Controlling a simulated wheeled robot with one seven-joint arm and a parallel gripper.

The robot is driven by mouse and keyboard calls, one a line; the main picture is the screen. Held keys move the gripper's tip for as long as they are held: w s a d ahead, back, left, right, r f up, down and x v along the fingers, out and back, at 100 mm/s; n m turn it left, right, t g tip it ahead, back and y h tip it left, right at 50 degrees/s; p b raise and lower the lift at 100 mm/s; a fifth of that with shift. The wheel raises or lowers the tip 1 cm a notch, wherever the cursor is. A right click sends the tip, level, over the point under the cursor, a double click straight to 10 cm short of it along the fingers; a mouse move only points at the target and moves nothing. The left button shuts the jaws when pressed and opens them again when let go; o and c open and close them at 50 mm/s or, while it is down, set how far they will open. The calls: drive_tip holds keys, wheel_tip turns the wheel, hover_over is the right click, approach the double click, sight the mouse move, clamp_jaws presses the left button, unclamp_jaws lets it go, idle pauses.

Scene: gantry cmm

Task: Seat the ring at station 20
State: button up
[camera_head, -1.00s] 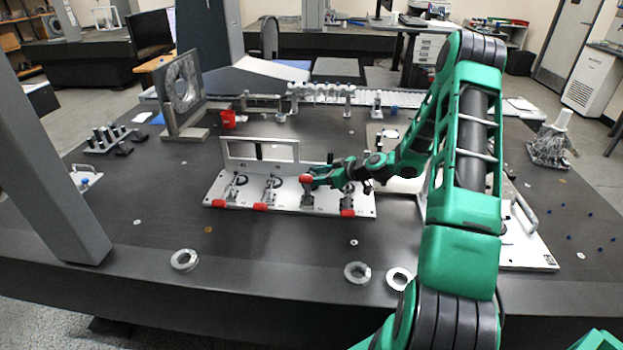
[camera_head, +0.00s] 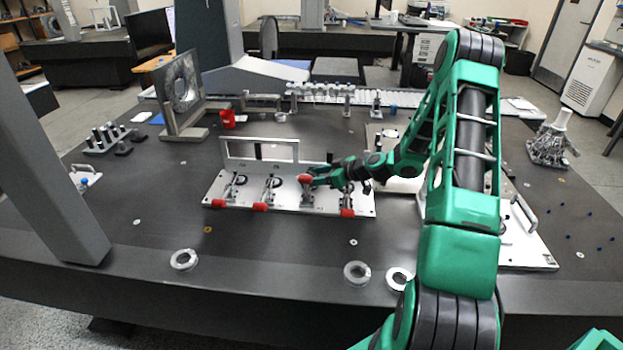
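A white fixture plate (camera_head: 228,191) lies on the dark table and carries a row of toggle clamps with red handles. The station labels are too small to read. The third clamp from the left has its red handle (camera_head: 305,178) raised; the other red handles lie low at the plate's front edge. My gripper (camera_head: 314,174) is at the raised handle, touching or very close to it; whether its fingers are shut is too small to tell. Dark rings show at the left two clamps, such as one ring (camera_head: 240,180). My arm and gripper partly hide the right stations.
Three loose silver rings lie near the table's front edge: a left one (camera_head: 184,260), a middle one (camera_head: 357,273) and a right one (camera_head: 399,279). A metal frame (camera_head: 259,141) stands behind the clamps. A grey column (camera_head: 45,150) rises at left.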

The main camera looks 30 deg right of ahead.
drive_tip(key=shift+f, duration=0.6)
idle(0.4)
drive_tip(key=o, duration=1.4)
drive_tip(key=shift+o, duration=0.3)
drive_tip(key=shift+d, duration=0.1)
drive_tip(key=v, duration=1)
drive_tip(key=shift+s+r, duration=0.2)
drive_tip(key=shift+s, duration=0.05)
